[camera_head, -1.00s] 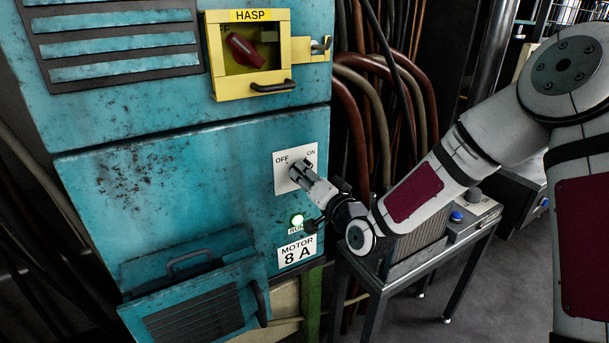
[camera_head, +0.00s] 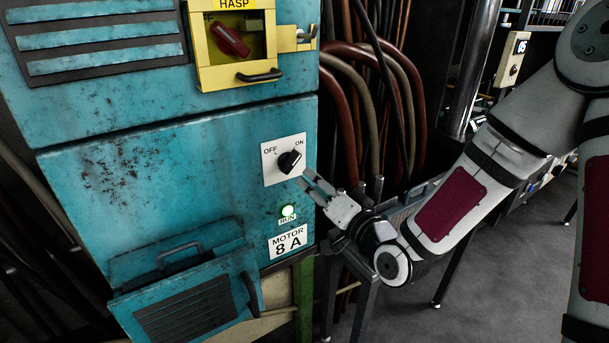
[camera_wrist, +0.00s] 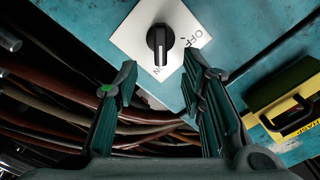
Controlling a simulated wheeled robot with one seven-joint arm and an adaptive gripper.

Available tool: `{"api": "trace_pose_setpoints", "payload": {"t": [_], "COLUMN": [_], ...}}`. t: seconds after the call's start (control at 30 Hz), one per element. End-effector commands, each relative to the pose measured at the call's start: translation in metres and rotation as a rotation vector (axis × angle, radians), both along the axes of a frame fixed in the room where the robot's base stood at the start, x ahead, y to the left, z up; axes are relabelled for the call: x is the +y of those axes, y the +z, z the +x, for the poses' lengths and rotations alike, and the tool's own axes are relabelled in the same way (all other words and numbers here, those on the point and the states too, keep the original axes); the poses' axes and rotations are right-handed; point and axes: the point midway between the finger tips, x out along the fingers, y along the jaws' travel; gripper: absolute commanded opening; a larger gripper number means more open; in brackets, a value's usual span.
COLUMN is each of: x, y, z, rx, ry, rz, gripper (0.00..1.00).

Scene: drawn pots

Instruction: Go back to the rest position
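My gripper (camera_head: 312,184) is open and empty, a little to the lower right of the black rotary knob (camera_head: 289,161) and apart from it. The knob sits on a white OFF/ON plate (camera_head: 270,174) on the blue cabinet (camera_head: 130,190), with its pointer turned toward ON. In the wrist view the gripper's two spread fingers (camera_wrist: 158,88) have nothing between them, and the knob (camera_wrist: 160,45) shows beyond their tips. A green RUN lamp (camera_head: 288,211) is lit below the plate, above the MOTOR 8 A label (camera_head: 288,241).
A yellow HASP box (camera_head: 200,60) with a red switch is above, its handle and latch sticking out. Cables (camera_head: 375,90) hang right of the cabinet. A metal stand (camera_head: 365,290) is below my arm. A lower cabinet flap (camera_head: 185,308) juts out.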

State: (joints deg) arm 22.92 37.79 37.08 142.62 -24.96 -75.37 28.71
Motion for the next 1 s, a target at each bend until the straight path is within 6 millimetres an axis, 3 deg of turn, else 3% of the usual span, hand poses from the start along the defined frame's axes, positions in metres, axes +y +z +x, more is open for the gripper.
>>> {"api": "trace_pose_setpoints", "payload": {"t": [0.2,0.63,0.83,1.0], "x": [-0.011,-0.012,-0.024,-0.057], "y": [0.000,-0.001,-0.011,-0.013], "z": [-0.016,-0.017,-0.017,-0.024], "rx": [-0.001,0.004,0.062,0.153], "ry": [-0.001,0.002,0.003,-0.033], "rz": [-0.001,-0.032,-0.295,-0.586], "gripper": [0.37,0.37,0.37,0.37]}}
